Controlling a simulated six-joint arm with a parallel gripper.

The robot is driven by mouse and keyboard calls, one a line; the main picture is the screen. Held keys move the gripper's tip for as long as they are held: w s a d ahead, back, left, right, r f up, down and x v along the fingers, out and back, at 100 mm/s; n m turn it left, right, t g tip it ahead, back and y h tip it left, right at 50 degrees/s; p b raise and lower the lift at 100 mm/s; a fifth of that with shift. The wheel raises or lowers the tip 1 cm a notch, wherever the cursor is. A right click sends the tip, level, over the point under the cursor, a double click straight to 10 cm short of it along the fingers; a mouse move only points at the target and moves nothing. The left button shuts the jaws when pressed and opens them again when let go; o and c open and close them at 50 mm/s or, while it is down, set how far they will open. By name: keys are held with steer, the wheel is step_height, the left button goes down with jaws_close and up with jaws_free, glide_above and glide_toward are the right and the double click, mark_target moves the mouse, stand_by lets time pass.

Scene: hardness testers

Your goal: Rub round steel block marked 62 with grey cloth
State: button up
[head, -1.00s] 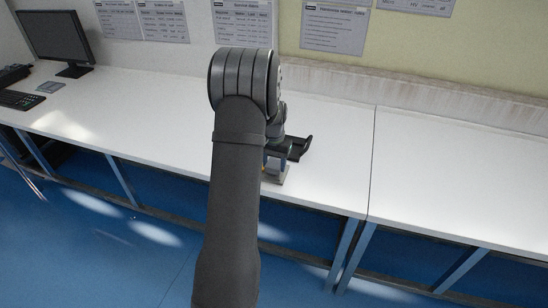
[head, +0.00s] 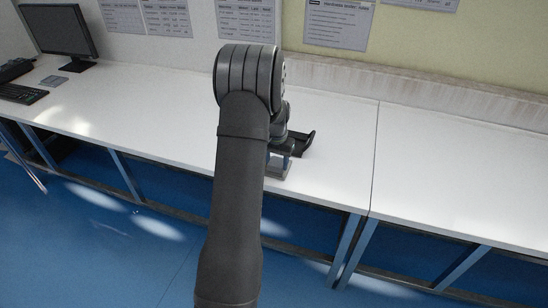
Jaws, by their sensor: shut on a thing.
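My gripper (head: 281,151) is at the white bench, mostly hidden behind my own arm, and its fingertips are hard to make out. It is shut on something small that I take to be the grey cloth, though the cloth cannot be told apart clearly. The round steel block marked 62 cannot be picked out, and no marking is readable.
A black tray-like piece (head: 303,146) with a raised end shows right of the gripper. The white bench (head: 335,160) is clear to the right, up to a seam. A monitor (head: 58,32) and keyboard (head: 22,94) stand far left. Printed sheets (head: 340,22) hang on the wall.

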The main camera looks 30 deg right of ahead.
steer(key=shift+w+r, duration=0.1)
steer(key=shift+r, duration=4)
steer(key=shift+f, duration=0.25)
steer(key=shift+f, duration=3.2)
steer(key=shift+w+f, duration=0.35)
steer(key=shift+f, duration=0.25)
steer(key=shift+c, duration=0.4)
steer(key=shift+w+f, duration=0.2)
steer(key=shift+w, duration=0.2)
steer(key=shift+w+d, duration=0.1)
steer(key=shift+w, duration=1)
steer(key=shift+s, duration=2)
steer(key=shift+w+r, duration=0.15)
steer(key=shift+r, duration=4.05)
